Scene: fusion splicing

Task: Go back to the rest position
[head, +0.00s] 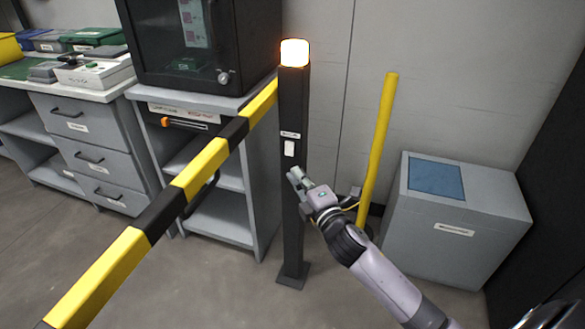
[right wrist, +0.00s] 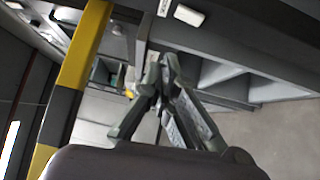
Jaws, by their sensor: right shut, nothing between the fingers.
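My right gripper (head: 297,176) is in the middle of the head view, with its arm coming in from the lower right. It is shut and empty, just in front of a dark post and below the white switch (head: 290,148) on it. In the right wrist view the fingers (right wrist: 163,75) come together at their tips with nothing between them. My left gripper is not in view.
A yellow-black barrier arm (head: 160,210) runs from the dark post (head: 291,225), topped by a lit orange lamp (head: 294,53). A yellow pole (head: 379,140) and a grey bin (head: 455,215) stand at right. Grey cabinets (head: 90,150) stand at left. Bare floor lies in front.

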